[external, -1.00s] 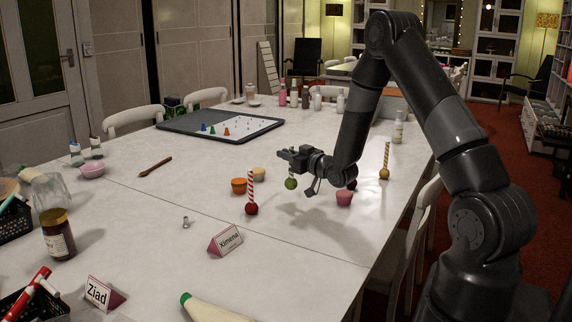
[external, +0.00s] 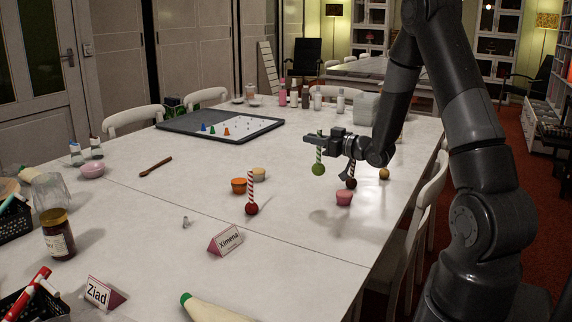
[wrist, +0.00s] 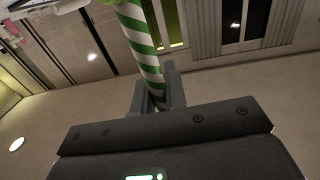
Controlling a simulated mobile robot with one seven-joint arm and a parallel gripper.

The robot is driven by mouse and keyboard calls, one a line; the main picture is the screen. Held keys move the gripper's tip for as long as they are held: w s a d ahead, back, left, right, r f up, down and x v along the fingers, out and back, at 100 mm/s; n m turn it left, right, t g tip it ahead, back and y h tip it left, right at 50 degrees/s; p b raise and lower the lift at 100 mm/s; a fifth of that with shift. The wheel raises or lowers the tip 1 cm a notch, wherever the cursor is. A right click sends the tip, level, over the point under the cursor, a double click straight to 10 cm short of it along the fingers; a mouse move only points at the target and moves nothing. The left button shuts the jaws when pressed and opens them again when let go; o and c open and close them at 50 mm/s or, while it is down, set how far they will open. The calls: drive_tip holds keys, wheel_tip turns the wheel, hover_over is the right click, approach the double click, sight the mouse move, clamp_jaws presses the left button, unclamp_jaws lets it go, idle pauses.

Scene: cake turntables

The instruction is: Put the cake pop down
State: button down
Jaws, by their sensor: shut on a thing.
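My gripper (external: 319,139) is shut on the striped stick of the green cake pop (external: 318,169), whose ball hangs below the fingers. The pop is in the air above the white table (external: 290,222). In the wrist view the green-and-white stick (wrist: 142,42) runs between the two fingers of my gripper (wrist: 159,88), and only a bit of green shows at the top edge. A red cake pop (external: 251,208) stands ball down on the table, left of my gripper. A dark brown one (external: 351,183) and a golden one (external: 384,174) are to the right, their sticks partly hidden by my arm.
Orange (external: 239,185) and tan (external: 259,174) ones stand to the left. A dark board (external: 222,127) with cone pieces lies farther back. The Ximena name card (external: 226,241) stands nearer.

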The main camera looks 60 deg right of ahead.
drive_tip(key=s+a+n+g+y, duration=0.4)
drive_tip(key=a+y, duration=0.3)
drive_tip(key=a, duration=0.5)
drive_tip(key=s+a+n+g+y, duration=0.2)
drive_tip(key=s+a+n+y, duration=0.1)
drive_tip(key=a+n+y, duration=0.65)
drive_tip(key=w+a+f+m+h, duration=0.2)
drive_tip(key=w+a+f, duration=0.3)
drive_tip(key=a+f, duration=0.5)
drive_tip(key=shift+w+a+f+m, duration=0.3)
drive_tip(key=shift+a+m, duration=0.25)
drive_tip(key=shift+a, duration=0.45)
drive_tip(key=shift+f, duration=0.1)
drive_tip(key=c, duration=1.8)
unclamp_jaws()
drive_tip(key=shift+c, duration=0.2)
drive_tip(key=o, duration=0.4)
